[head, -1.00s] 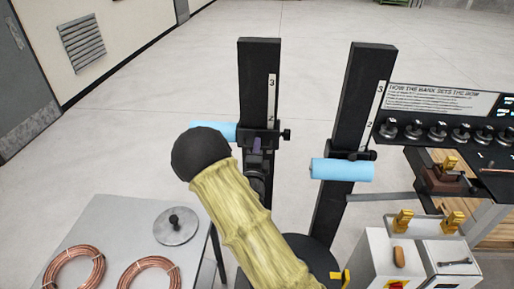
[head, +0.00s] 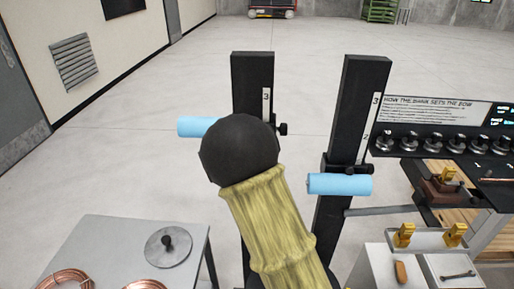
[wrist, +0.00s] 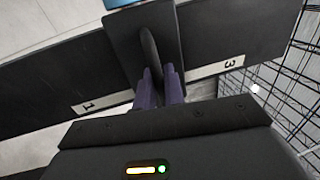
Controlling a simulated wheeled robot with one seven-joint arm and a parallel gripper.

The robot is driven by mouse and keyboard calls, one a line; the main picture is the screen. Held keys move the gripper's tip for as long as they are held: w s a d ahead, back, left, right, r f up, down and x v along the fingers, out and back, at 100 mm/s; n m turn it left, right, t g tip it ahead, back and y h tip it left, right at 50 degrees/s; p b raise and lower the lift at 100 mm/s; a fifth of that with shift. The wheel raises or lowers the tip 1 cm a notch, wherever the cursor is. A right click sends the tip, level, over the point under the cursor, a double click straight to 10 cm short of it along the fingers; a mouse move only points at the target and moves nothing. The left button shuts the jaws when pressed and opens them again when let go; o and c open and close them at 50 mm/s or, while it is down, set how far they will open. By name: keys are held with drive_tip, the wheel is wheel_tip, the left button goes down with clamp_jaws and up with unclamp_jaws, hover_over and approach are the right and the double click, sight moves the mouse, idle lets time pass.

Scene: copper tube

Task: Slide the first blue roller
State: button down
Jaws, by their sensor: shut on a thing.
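The left blue roller (head: 197,127) sticks out to the left of the left black post (head: 252,75), just below the mark 3 on its scale. The right blue roller (head: 339,184) sits lower on the right black post (head: 366,95), below the mark 2. In the wrist view, my gripper (wrist: 159,75) is shut on a thin dark tab of the black sliding block (wrist: 165,30), between the marks 1 and 3. A sliver of blue roller (wrist: 122,3) shows at the top edge. In the head view, my arm hides the gripper and part of the left roller.
A grey table (head: 110,235) with copper coils (head: 65,280) and a round metal disc (head: 168,246) stands at the lower left. A panel with a row of knobs (head: 440,135) stands at the right. A control box (head: 450,270) is at the lower right. Open floor lies behind.

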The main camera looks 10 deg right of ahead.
drive_tip(key=shift+r, duration=0.25)
drive_tip(key=c, duration=1.7)
unclamp_jaws()
drive_tip(key=shift+o, duration=0.4)
drive_tip(key=shift+f, duration=0.1)
drive_tip(key=shift+f, duration=0.1)
drive_tip(key=b+v, duration=1.3)
drive_tip(key=v, duration=0.4)
drive_tip(key=shift+s+f+b, duration=0.15)
drive_tip(key=shift+f+b, duration=0.05)
drive_tip(key=shift+b, duration=0.15)
drive_tip(key=shift+a, duration=0.1)
